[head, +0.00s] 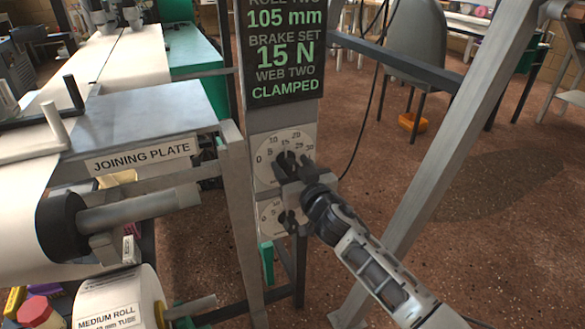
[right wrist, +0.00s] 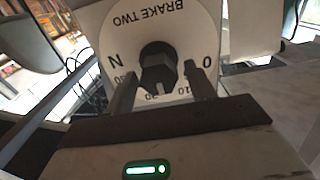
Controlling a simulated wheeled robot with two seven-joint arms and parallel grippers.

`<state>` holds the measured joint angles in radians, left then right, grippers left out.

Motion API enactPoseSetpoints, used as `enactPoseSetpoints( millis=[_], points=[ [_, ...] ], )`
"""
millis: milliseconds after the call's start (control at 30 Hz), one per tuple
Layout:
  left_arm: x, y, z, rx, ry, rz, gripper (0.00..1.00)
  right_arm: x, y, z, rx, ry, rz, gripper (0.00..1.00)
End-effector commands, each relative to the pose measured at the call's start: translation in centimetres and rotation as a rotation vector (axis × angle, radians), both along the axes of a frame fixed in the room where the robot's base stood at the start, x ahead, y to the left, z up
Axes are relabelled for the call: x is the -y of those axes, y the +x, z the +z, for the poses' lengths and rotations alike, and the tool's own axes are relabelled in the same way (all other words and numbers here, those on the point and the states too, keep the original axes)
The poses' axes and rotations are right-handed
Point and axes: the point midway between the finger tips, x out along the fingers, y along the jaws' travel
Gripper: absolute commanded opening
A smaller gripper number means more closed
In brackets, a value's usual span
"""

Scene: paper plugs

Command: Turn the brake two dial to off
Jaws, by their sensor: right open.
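The brake two dial (head: 264,150) is a round white face with a number scale, on the grey post below the display. In the right wrist view its face (right wrist: 120,25) appears upside down, with BRAKE TWO, 0, 10, 30 and N legible. Its dark knob (right wrist: 158,68) is at the centre; I cannot read its setting exactly. My right gripper (head: 292,160) is at the dial, with its open fingers (right wrist: 161,78) on either side of the knob. Contact cannot be told. The gripper hides part of the dial in the head view. My left gripper is not in view.
A second dial (head: 268,217) sits just below, partly hidden by my gripper. The display (head: 284,50) above reads brake set 15 N, web two clamped. The joining plate (head: 150,105) and medium roll (head: 115,290) are left. A slanted metal leg (head: 440,150) stands right.

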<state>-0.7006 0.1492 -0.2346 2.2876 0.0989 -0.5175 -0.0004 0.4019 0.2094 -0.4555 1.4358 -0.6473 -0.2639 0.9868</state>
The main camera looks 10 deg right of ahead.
Motion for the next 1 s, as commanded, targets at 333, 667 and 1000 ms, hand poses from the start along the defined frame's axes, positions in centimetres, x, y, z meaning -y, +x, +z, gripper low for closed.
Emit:
enactPoseSetpoints(
  millis=[333, 667, 1000],
  points=[
    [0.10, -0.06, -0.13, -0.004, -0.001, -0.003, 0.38, -0.06, 0.20, 0.03, 0.000, 0.000, 0.000, 0.44],
    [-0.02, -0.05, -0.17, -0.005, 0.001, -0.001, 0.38, -0.05, 0.17, 0.02, 0.001, -0.005, 0.001, 0.10],
    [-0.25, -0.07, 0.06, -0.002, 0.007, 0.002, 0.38, -0.12, 0.15, 0.01, 0.025, -0.130, 0.000, 0.10]
  ],
)
